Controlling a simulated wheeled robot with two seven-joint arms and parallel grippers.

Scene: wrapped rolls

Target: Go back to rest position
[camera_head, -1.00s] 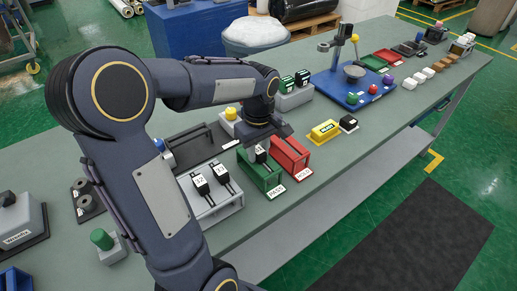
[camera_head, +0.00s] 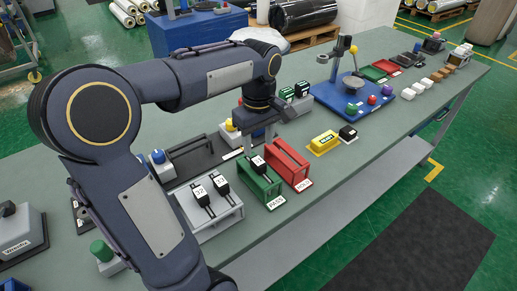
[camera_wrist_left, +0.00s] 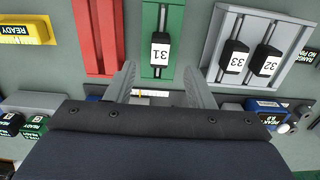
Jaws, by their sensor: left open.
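My left gripper (camera_wrist_left: 158,85) is open and empty in the left wrist view, its two fingers spread apart. In the head view its wrist is above the back of the green rack (camera_head: 262,182), and the fingers are partly hidden. A black tool labelled 31 (camera_wrist_left: 160,50) sits in the green rack, apart from the fingers; it also shows in the head view (camera_head: 258,163). Tools 32 (camera_head: 199,192) and 33 (camera_head: 221,183) sit in the grey rack (camera_head: 225,221) to the left. My right gripper is not in view.
A red rack (camera_head: 290,164) stands beside the green one. A yellow block (camera_head: 323,142) and a blue platform with a stand (camera_head: 345,103) are farther right on the workbench (camera_head: 330,190). A black frame (camera_head: 190,158) is behind the grey rack. The bench front is mostly clear.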

